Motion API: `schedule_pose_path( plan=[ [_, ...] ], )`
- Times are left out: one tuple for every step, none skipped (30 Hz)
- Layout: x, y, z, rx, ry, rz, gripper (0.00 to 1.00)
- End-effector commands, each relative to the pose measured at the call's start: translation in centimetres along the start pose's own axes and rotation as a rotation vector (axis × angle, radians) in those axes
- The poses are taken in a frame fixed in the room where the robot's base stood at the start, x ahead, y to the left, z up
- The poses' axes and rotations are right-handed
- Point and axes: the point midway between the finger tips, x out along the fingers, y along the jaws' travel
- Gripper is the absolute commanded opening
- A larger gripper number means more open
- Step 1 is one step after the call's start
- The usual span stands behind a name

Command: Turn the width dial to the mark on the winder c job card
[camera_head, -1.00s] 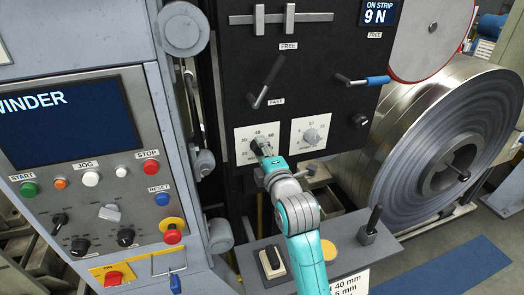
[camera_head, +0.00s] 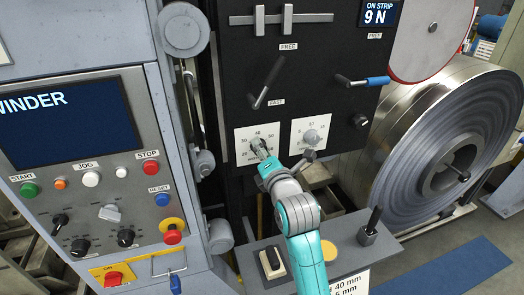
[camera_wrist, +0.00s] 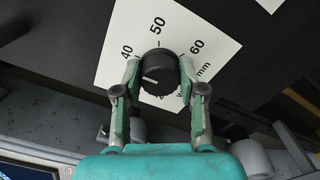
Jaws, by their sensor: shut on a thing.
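The width dial is a black round knob (camera_wrist: 158,72) on a white plate (camera_wrist: 120,25) marked 40, 50, 60 and mm in the wrist view. Its white pointer line lies toward the left, a little below the 40; the exact reading is hard to tell. My gripper (camera_wrist: 160,76) has one finger on each side of the knob and is shut on it. In the head view the gripper (camera_head: 259,149) covers most of the knob on the left white plate (camera_head: 243,134). A white card (camera_head: 349,284) at the bottom, partly cut off, reads 40 mm; its heading is not visible.
A second dial (camera_head: 311,136) sits just right on its own plate. Levers (camera_head: 267,82) marked FREE and FAST are above. A shelf (camera_head: 395,250) with a black-handled lever (camera_head: 371,227) lies below. The button console (camera_head: 90,180) stands left, the steel coil (camera_head: 440,150) right.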

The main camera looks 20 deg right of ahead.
Motion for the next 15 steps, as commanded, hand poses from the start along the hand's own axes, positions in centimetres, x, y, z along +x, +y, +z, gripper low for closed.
schedule_pose_path(
  plan=[
    [0.01, -0.16, -0.15, -0.001, 0.003, -0.004, 0.06],
    [0.01, -0.17, -0.16, -0.002, 0.003, -0.004, 0.06],
    [0.01, -0.17, -0.16, -0.002, 0.003, -0.004, 0.06],
    [0.01, -0.17, -0.16, -0.002, 0.003, -0.004, 0.06],
    [0.01, -0.17, -0.16, -0.002, 0.004, -0.004, 0.06],
    [0.01, -0.18, -0.16, -0.001, 0.004, -0.004, 0.06],
    [0.01, -0.18, -0.16, -0.001, 0.004, -0.004, 0.06],
    [0.01, -0.18, -0.17, -0.001, 0.004, -0.004, 0.06],
    [0.01, -0.18, -0.17, -0.001, 0.004, -0.004, 0.06],
    [0.01, -0.18, -0.17, -0.001, 0.004, -0.004, 0.06],
    [0.01, -0.18, -0.17, -0.001, 0.004, -0.004, 0.48],
    [0.00, -0.18, -0.16, -0.001, 0.004, -0.004, 0.58],
    [0.00, -0.17, -0.15, -0.001, 0.003, -0.004, 0.65],
    [0.00, -0.15, -0.14, -0.001, 0.003, -0.003, 0.66],
    [0.00, -0.14, -0.12, -0.001, 0.003, -0.003, 0.66]
  ],
)
